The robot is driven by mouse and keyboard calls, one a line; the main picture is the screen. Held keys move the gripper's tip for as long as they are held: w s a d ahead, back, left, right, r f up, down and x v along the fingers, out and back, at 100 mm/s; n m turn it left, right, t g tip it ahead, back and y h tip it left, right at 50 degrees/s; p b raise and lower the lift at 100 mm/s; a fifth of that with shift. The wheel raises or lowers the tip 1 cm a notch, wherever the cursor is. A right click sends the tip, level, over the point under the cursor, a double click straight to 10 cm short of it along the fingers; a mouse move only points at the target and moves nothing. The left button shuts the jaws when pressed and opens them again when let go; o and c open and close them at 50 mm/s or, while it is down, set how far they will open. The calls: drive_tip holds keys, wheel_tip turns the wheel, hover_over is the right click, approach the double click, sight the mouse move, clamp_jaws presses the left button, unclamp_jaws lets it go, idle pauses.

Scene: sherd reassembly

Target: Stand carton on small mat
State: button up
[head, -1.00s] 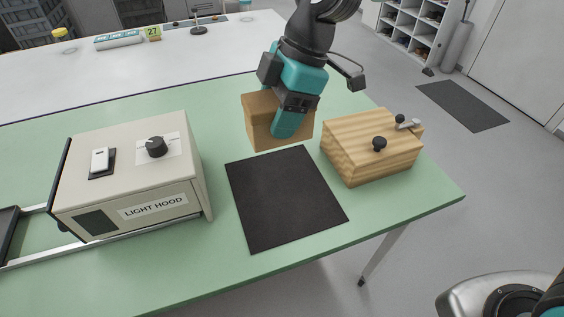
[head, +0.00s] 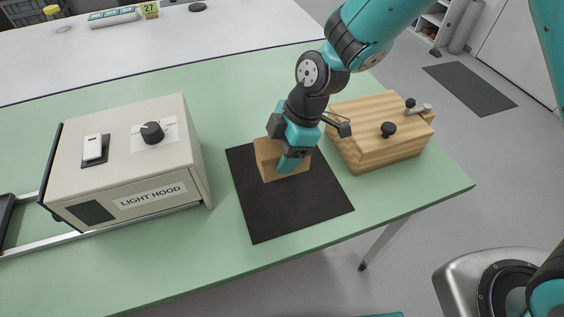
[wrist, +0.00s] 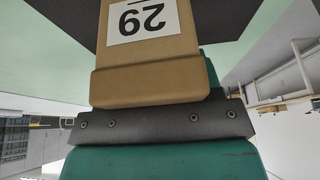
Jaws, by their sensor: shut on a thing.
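The carton (head: 267,161) is a small brown box at the far part of the small black mat (head: 290,212). In the wrist view the carton (wrist: 150,65) carries a white label reading 29, which appears upside down. My gripper (head: 291,163) is shut on the carton from above, with a teal finger across its near side. In the head view the carton looks upright and low over or on the mat; I cannot tell whether its base touches. The dark mat also shows behind the carton in the wrist view (wrist: 225,22).
A beige box labelled LIGHT HOOD (head: 128,165) stands left of the mat on rails. A wooden block with black knobs (head: 380,132) stands close on the right. The near part of the mat and the green table (head: 200,262) in front are clear.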

drive_tip(key=shift+f, duration=1.9)
drive_tip(key=shift+f, duration=0.2)
drive_tip(key=o, duration=1.1)
drive_tip(key=shift+c, duration=0.2)
